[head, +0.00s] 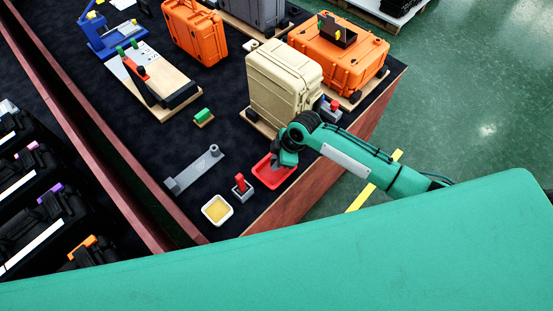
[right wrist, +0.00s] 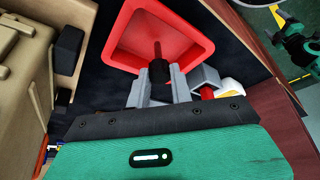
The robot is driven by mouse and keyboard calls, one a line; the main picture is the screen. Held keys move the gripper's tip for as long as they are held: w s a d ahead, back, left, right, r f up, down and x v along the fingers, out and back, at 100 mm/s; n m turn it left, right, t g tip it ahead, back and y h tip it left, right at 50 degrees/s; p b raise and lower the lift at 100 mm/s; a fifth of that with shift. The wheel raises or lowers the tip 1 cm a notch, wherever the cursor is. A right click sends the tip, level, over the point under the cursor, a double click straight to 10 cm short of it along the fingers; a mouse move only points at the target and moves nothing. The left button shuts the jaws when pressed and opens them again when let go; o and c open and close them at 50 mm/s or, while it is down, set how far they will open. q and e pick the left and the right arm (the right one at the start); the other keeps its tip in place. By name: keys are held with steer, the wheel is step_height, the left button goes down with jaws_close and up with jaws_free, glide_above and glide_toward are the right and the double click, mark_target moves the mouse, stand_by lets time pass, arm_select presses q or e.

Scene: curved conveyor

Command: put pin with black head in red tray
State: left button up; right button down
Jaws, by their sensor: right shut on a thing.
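The red tray (head: 266,181) lies on the dark conveyor surface near its right edge, and it fills the top middle of the right wrist view (right wrist: 200,57). My right gripper (head: 277,163) is over the tray. In the right wrist view its grey fingers (right wrist: 159,88) are shut on the pin with black head (right wrist: 158,71). The black head is between the fingers, and the red shaft points away toward the tray. I cannot tell whether the shaft touches the tray floor. In the head view the pin is hard to make out. My left gripper is not in view.
A grey holder with a red pin (head: 241,184) and a white tray with yellow contents (head: 217,210) stand left of the red tray. A beige case (head: 283,85) stands close behind it. A grey bar (head: 195,170) lies farther left. Dark surface lies open between them.

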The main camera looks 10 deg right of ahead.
steer(key=shift+f, duration=0.25)
steer(key=shift+f, duration=0.15)
steer(key=c, duration=1.2)
jaws_free()
steer(key=shift+c, duration=0.2)
steer(key=shift+r, duration=0.25)
steer(key=b+v, duration=0.2)
steer(key=v, duration=1)
steer(key=shift+s+f, duration=0.1)
